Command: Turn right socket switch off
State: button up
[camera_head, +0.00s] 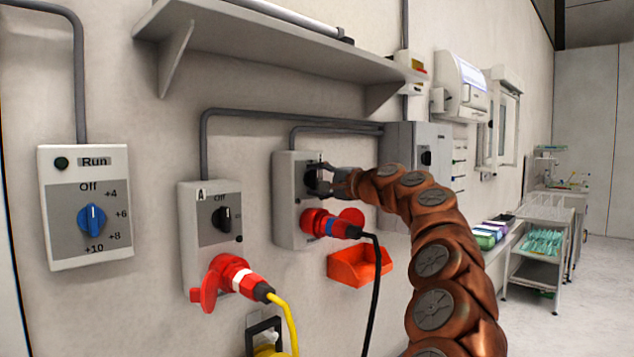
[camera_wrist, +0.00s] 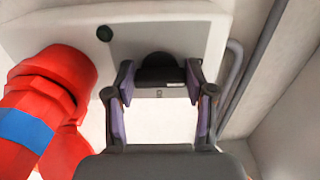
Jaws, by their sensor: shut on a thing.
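The right socket box (camera_head: 285,222) is a pale grey wall unit with a dark rotary switch on its upper part. My gripper (camera_head: 320,180) reaches it from the right and largely hides the switch in the head view. In the wrist view, the black switch knob (camera_wrist: 160,69) sits between the two fingertips of my gripper (camera_wrist: 160,80), which are shut on its sides. The socket box (camera_wrist: 215,35) fills the upper part of that view. The switch's exact angle is hard to tell.
A red plug (camera_head: 318,223) with a black cable sits below the switch; it is close at left in the wrist view (camera_wrist: 45,115). A left socket box (camera_head: 193,245) has a red plug with a yellow cable. An orange bin (camera_head: 360,266) hangs below. A shelf (camera_head: 270,45) is above.

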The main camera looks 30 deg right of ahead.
jog(key=shift+a+f, duration=0.1)
jog(key=o, duration=1.2)
jog(key=shift+c, duration=0.2)
jog(key=shift+s+d, duration=0.3)
jog(key=shift+s, duration=0.4)
jog(key=v, duration=1)
jog(key=shift+s, duration=0.25)
